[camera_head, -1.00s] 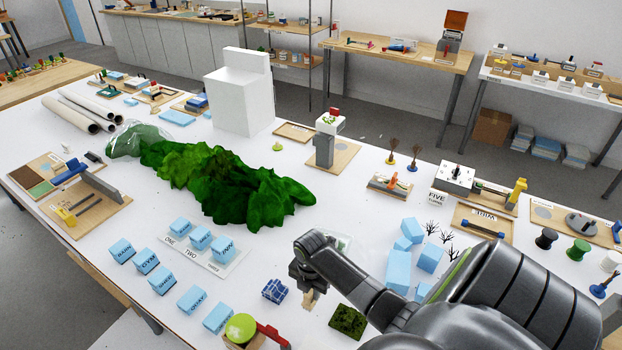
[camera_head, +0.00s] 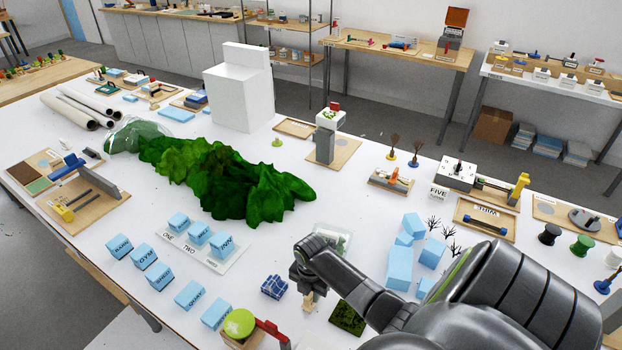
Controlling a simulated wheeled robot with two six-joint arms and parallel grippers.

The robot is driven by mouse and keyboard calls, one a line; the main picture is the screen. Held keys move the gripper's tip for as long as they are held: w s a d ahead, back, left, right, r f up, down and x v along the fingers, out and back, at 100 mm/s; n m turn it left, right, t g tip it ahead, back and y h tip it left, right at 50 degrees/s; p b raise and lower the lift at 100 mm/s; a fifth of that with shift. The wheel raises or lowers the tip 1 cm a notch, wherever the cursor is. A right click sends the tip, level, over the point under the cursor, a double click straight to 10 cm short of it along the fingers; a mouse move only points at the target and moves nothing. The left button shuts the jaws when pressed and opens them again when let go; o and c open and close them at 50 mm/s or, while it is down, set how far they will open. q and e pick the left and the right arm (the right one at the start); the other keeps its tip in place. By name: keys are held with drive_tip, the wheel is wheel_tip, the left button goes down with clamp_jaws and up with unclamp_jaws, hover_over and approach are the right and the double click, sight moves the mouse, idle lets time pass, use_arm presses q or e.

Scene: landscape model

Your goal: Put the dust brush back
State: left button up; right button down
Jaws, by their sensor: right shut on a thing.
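My right gripper (camera_head: 307,288) points down over the front middle of the white table. It is shut on a small tan thing (camera_head: 308,301), which fits the dust brush. Only its lower end shows below the jaws; the gripper and arm hide the rest. I cannot tell whether it touches the table. My left gripper is not in view.
A blue patterned block (camera_head: 274,287) stands just left of the gripper, and a dark green mat (camera_head: 347,318) lies to its right. A box with a green disc (camera_head: 239,323) is at the front. Light blue blocks (camera_head: 399,267) stand behind my right arm. Green hills (camera_head: 225,180) fill the middle.

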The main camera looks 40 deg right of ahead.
drive_tip(key=shift+f, duration=0.2)
idle(0.5)
drive_tip(key=c, duration=1.2)
unclamp_jaws()
drive_tip(key=shift+o, duration=0.2)
wheel_tip(320, 180, up, 17)
drive_tip(key=b, duration=0.1)
drive_tip(key=shift+r, duration=0.2)
